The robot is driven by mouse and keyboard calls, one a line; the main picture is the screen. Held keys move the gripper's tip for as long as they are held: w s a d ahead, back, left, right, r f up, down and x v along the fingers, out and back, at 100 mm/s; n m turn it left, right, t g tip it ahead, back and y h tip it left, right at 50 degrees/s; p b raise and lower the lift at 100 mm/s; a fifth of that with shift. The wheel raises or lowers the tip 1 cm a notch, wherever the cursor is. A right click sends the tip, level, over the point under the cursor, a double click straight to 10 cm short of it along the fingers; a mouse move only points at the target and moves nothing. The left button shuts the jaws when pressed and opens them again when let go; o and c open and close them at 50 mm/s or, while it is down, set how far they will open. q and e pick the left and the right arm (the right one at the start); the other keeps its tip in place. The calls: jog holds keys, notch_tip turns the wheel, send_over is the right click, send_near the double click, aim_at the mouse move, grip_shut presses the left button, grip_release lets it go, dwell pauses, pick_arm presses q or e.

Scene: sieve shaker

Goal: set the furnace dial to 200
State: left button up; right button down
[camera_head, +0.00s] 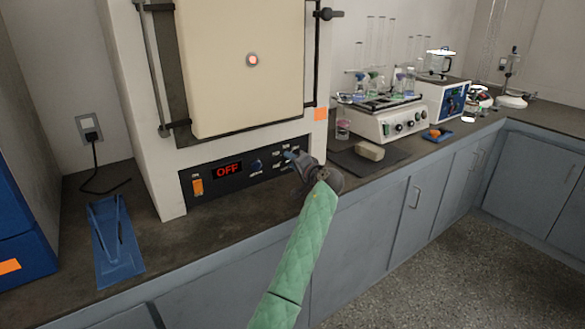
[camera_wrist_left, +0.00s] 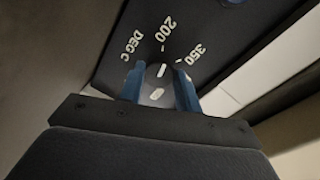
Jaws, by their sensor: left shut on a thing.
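The furnace (camera_head: 128,90) stands on the counter with its cream door shut. Its dark front panel (camera_head: 215,188) has a red display (camera_head: 227,169) reading OFF, an orange switch (camera_head: 198,187) and a blue knob (camera_head: 256,166). My left gripper (camera_head: 293,157) is at the panel's right end, hiding the dial in the head view. In the left wrist view its blue fingers (camera_wrist_left: 160,88) are shut on the dark dial (camera_wrist_left: 157,84), one on each side. The dial's white mark points roughly toward the tick by 200; 350 and DEG C are printed around it. My right gripper is not in view.
A blue tray-like item (camera_head: 116,243) lies left of the furnace. To the right are a dark mat (camera_head: 350,166) with a tan block (camera_head: 369,151), a shaker (camera_head: 385,121) with flasks, and a white-and-blue device (camera_head: 446,103). The counter's front edge runs below.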

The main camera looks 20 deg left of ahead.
pick_arm(q)
jog(key=shift+f+n+b, duration=0.2)
jog(key=shift+n+b, duration=0.6)
jog(key=shift+b, duration=0.1)
jog(key=o, duration=1)
jog(key=shift+r, duration=0.1)
jog(key=shift+c, duration=0.2)
jog(key=shift+s+d, duration=0.1)
jog(key=v, duration=0.7)
jog(key=shift+s+d, duration=0.2)
